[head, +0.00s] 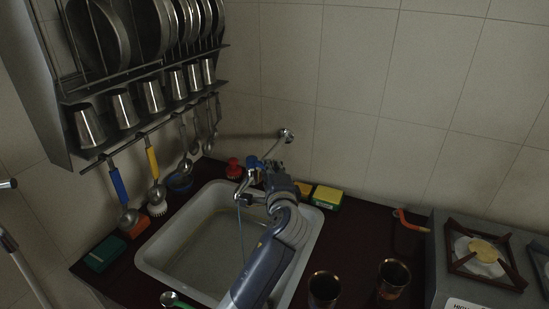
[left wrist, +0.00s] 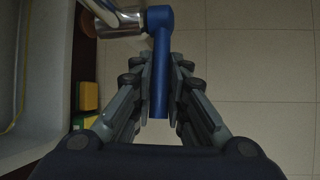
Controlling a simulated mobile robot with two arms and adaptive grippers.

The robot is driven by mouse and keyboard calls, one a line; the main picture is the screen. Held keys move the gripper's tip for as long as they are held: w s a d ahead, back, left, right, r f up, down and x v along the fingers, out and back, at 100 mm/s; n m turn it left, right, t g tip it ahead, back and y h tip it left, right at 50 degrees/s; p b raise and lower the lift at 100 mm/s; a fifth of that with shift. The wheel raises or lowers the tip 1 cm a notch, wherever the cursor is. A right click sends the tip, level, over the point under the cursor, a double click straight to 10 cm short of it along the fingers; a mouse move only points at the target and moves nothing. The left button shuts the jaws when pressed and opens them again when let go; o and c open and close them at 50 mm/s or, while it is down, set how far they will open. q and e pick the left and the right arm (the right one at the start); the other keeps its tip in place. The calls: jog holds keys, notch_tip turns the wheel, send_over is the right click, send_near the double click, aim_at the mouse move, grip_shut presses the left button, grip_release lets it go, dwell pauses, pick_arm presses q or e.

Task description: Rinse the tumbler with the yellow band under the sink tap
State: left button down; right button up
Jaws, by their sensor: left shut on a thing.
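My left gripper (head: 262,172) is at the wall tap (head: 284,137) behind the sink (head: 149,263). In the left wrist view its fingers (left wrist: 161,60) are shut on the blue tap lever (left wrist: 159,95), one on each side. The chrome tap body (left wrist: 118,18) is just beyond. In the head view a thin blue line, apparently water, runs down from the spout (head: 240,199) into the basin. Two dark metal tumblers stand on the counter, a left one (head: 323,288) and a right one (head: 393,278); I cannot tell clearly which has the yellow band. My right gripper is not in view.
A wall rack (head: 66,100) of plates, cups and hanging ladles is at upper left. A yellow-green sponge (head: 327,197) and a red brush (head: 234,168) sit behind the sink. A gas stove (head: 437,262) is at right. My left arm crosses the sink.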

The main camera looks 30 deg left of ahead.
pick_arm(q)
jog(key=s+m+t+h+p, duration=0.1)
jog(key=p, duration=0.1)
jog(key=m+t+h+p, duration=0.1)
jog(key=h+p, duration=0.1)
jog(key=shift+s+a+r+m, duration=0.15)
jog(key=shift+s+a+m, duration=0.15)
jog(key=shift+s+m, duration=0.1)
jog(key=c, duration=1.8)
grip_release()
jog(key=shift+w, duration=0.1)
jog(key=shift+c, duration=0.2)
jog(key=shift+o, duration=1.4)
jog(key=shift+w, duration=0.1)
